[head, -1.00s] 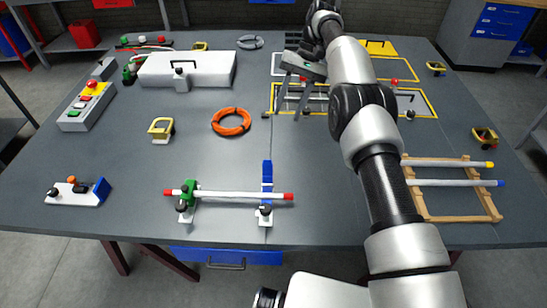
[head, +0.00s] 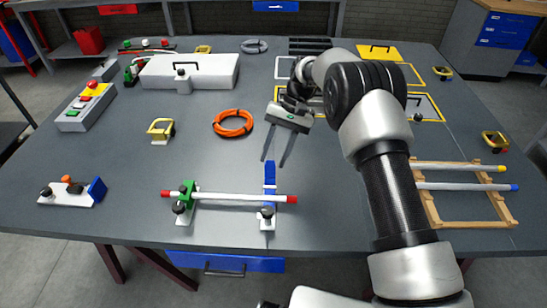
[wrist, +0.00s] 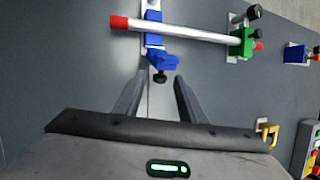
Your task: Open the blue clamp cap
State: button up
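The blue clamp cap (head: 269,174) stands up on the far side of a white rod (head: 230,196) with red ends. It also shows in the wrist view (wrist: 162,58), with a black knob (wrist: 160,77) beside it. My gripper (head: 275,162) is open and empty, fingers pointing down, just behind the cap. In the wrist view the black knob appears between the fingertips (wrist: 159,78); the depth gap is unclear.
A green clamp (head: 186,190) holds the rod's left end. An orange cable coil (head: 233,122) and a yellow-handled part (head: 160,130) lie behind to the left. A wooden rack (head: 465,220) with rods stands at right. The table between the coil and the clamps is clear.

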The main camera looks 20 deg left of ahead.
jog(key=shift+s+a+f, duration=0.1)
jog(key=shift+s+f, duration=0.15)
jog(key=shift+f, duration=0.3)
grip_shut()
